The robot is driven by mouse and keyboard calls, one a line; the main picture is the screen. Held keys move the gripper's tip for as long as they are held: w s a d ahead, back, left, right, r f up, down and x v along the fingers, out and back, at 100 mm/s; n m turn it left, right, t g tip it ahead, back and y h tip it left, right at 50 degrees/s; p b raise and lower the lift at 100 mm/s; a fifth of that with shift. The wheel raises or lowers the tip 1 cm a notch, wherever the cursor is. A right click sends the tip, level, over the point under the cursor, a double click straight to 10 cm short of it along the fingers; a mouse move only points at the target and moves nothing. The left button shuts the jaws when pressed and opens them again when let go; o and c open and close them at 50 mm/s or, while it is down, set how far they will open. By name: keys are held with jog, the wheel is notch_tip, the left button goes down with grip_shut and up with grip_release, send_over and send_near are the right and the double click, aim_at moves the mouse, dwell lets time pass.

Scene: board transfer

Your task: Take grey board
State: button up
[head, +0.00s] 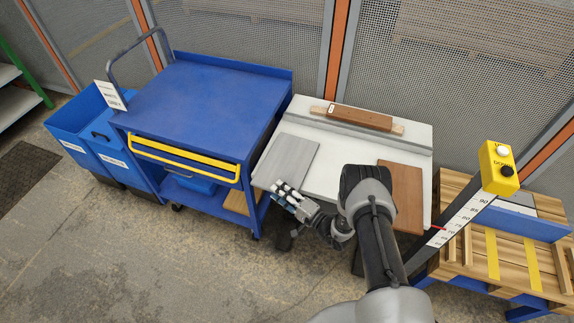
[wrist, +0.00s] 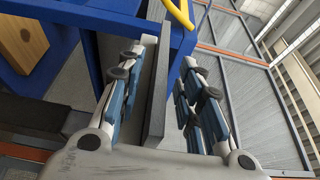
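The grey board (head: 287,158) lies flat on the left part of the white table, its near end at the table's front edge. My gripper (head: 288,197) is at that near end, low by the front edge. In the wrist view the fingers of my gripper (wrist: 162,95) are apart, on either side of a dark grey edge (wrist: 157,90), which looks like the board's. A gap shows between this edge and the right fingers. Contact with the left fingers cannot be told.
A blue cart (head: 215,95) with a yellow handle stands close on the left. A brown board (head: 402,195) lies at the table's right, and a wooden block (head: 360,117) at its back. A yellow button box (head: 498,168) and a pallet (head: 510,255) stand at right.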

jog(key=shift+w+a, duration=0.45)
jog(key=shift+a, duration=0.05)
jog(key=shift+c, duration=0.4)
grip_shut()
